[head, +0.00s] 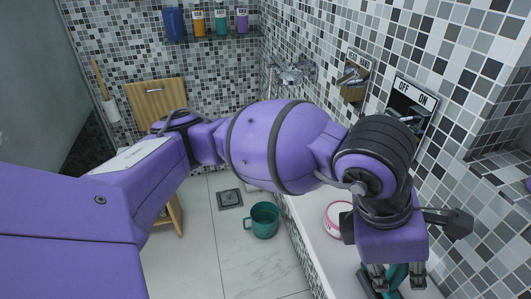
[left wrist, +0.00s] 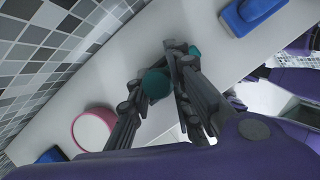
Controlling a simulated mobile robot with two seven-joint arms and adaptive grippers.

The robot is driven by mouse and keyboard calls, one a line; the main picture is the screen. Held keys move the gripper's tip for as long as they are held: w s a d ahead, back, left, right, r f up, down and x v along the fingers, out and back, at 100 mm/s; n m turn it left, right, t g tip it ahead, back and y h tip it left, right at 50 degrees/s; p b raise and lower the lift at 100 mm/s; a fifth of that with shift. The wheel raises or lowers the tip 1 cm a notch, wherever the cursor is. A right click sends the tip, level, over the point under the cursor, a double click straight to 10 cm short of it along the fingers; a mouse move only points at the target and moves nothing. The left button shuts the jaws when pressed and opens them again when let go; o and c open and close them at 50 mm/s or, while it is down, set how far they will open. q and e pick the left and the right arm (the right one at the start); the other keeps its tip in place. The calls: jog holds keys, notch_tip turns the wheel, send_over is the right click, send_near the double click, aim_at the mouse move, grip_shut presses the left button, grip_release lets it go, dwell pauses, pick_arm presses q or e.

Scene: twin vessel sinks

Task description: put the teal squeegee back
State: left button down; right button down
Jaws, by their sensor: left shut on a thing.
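The teal squeegee (head: 397,274) shows only in part at the bottom of the head view, between the fingers of my left gripper (head: 396,284). In the left wrist view, my left gripper (left wrist: 176,72) is shut on the squeegee, whose rounded teal end (left wrist: 156,83) faces the camera. A small teal part also shows beyond the fingertips. The fingers hide most of the squeegee, and its lower part is out of the head view. It is over the white ledge (head: 311,224), and I cannot tell whether it touches it. My right gripper is not in view.
A pink-rimmed white round dish (head: 337,218) stands on the ledge beside my left wrist. A blue block-like object (left wrist: 250,14) lies on the ledge. The tiled wall with an OFF/ON recess (head: 410,99) is close on the right. A teal bucket (head: 263,220) stands on the floor.

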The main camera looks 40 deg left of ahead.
pick_arm(q)
jog(key=shift+f, duration=0.2)
jog(key=c, duration=1.5)
grip_release()
jog(key=v, duration=1.2)
jog(key=shift+r, duration=0.1)
